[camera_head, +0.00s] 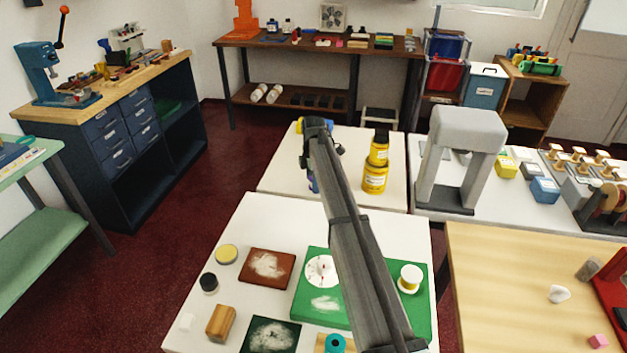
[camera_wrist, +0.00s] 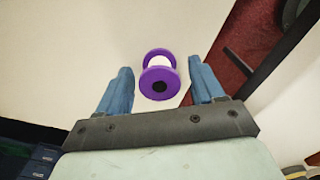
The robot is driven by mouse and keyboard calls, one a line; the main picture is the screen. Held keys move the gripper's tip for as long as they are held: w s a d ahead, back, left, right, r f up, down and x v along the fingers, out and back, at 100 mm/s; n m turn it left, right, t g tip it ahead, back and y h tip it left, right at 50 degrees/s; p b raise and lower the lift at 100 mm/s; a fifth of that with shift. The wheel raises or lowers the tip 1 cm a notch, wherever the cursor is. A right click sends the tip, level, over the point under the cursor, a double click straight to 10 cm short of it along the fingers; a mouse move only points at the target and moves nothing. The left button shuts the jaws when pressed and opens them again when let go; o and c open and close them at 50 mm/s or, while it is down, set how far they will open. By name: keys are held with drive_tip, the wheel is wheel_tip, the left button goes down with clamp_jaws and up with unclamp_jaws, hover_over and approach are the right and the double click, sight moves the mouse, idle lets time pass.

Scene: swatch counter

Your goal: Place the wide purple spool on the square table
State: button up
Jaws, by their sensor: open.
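The purple spool (camera_wrist: 150,75), with two purple flanges, a pale core and a dark centre hole, rests on a white surface in the wrist view. It lies between and just beyond the blue fingertips of my gripper (camera_wrist: 163,80), which is open and empty, with a gap on each side. In the head view my arm reaches over the smaller white table (camera_head: 280,172) in the middle. I cannot tell for sure which table is the square one.
Yellow containers (camera_head: 375,178) stand right of my arm on that table. The nearer white table (camera_head: 258,215) holds a green board (camera_head: 312,311), a white-and-yellow spool (camera_head: 410,278), a brown board (camera_head: 267,265) and small items. A grey arch (camera_head: 488,125) stands to the right.

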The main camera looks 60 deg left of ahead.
wheel_tip(320, 180, up, 12)
drive_tip(key=shift+r, duration=0.15)
idle(0.5)
idle(0.5)
